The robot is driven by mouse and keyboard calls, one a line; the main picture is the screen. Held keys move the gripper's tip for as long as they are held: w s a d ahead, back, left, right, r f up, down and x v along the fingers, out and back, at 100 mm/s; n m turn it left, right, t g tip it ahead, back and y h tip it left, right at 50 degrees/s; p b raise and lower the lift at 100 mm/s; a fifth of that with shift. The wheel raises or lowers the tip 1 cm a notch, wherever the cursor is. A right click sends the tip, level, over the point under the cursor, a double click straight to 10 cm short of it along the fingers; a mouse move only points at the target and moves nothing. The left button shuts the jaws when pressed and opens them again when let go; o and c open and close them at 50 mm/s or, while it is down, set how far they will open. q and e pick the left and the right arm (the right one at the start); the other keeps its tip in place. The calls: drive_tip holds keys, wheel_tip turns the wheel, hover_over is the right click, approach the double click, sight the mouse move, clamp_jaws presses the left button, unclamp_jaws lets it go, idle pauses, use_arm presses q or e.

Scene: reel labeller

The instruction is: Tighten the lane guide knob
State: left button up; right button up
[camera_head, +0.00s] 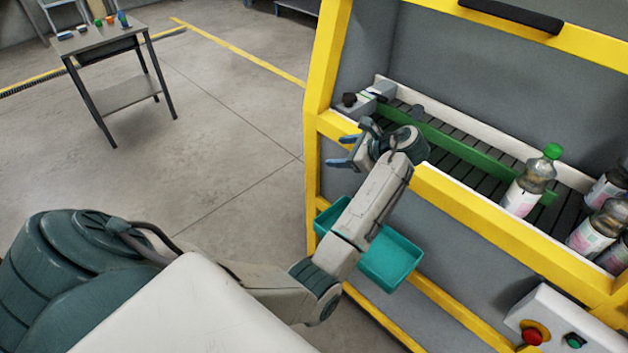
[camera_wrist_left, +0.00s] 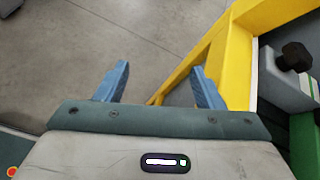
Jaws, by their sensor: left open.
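The black lane guide knob (camera_head: 348,99) sits on a grey block at the far left end of the conveyor. In the left wrist view the knob (camera_wrist_left: 295,57) is at the upper right, to the right of both fingers. The green lane guide (camera_head: 462,152) runs along the slatted conveyor; its end (camera_wrist_left: 304,140) also shows at the right edge of the wrist view. My left gripper (camera_head: 346,151) is open and empty, its blue fingers apart, in front of the yellow frame and nearer than the knob. It does not touch the knob. My right gripper is not in view.
The yellow machine frame (camera_head: 470,210) stands just beside the left gripper. A bottle with a green cap (camera_head: 535,180) stands on the conveyor, with more bottles at right. A teal bin (camera_head: 392,262) hangs below. A control box (camera_head: 570,325) is at lower right. Open floor lies left.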

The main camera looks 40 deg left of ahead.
use_arm(q)
drive_tip(key=s+f+n+t+h, duration=0.1)
drive_tip(key=s+f+n+h, duration=0.2)
drive_tip(key=s+f, duration=0.7)
drive_tip(key=shift+s+f+n+t, duration=0.15)
drive_tip(key=shift+f+n+t, duration=0.25)
drive_tip(key=shift+n, duration=0.3)
drive_tip(key=shift+a, duration=0.1)
